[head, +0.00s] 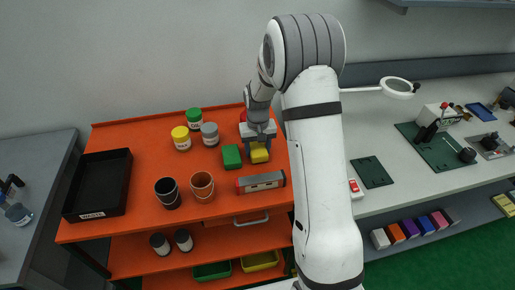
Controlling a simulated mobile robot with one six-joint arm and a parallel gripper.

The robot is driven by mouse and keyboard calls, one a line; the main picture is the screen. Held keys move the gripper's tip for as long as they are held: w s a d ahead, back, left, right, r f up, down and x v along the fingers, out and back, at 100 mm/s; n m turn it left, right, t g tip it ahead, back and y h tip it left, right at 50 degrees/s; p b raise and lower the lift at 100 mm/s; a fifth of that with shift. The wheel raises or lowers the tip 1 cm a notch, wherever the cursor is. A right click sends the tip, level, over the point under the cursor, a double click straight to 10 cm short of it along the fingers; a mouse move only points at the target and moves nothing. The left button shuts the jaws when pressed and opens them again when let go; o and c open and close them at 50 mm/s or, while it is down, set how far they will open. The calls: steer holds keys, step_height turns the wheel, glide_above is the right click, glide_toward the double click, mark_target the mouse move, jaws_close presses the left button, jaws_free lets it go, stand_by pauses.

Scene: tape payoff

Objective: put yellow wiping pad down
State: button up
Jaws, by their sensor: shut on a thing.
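The yellow wiping pad (260,155) is a small yellow block over the orange cart top, near its right side. My gripper (258,147) points down from above and is shut on the yellow pad, with its fingers at the pad's sides. I cannot tell whether the pad touches the cart top. A green block (232,157) of similar size lies just left of the yellow pad.
Jars with green (194,115), yellow (180,137) and grey (210,134) lids stand to the left. A red object is partly hidden behind my gripper.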

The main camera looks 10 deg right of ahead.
mark_target(258, 148)
steer(key=shift+f, duration=0.3)
steer(key=shift+f, duration=0.1)
steer(key=o, duration=0.9)
step_height(258, 148, up, 12)
steer(key=b, duration=0.1)
steer(key=s+r+t, duration=0.2)
steer(key=s+r, duration=0.6)
steer(key=s, duration=0.6)
steer(key=shift+t, duration=0.5)
steer(key=s, duration=1.4)
steer(key=shift+s+d+f, duration=0.1)
steer(key=shift+s+f, duration=0.05)
steer(key=shift+s, duration=0.05)
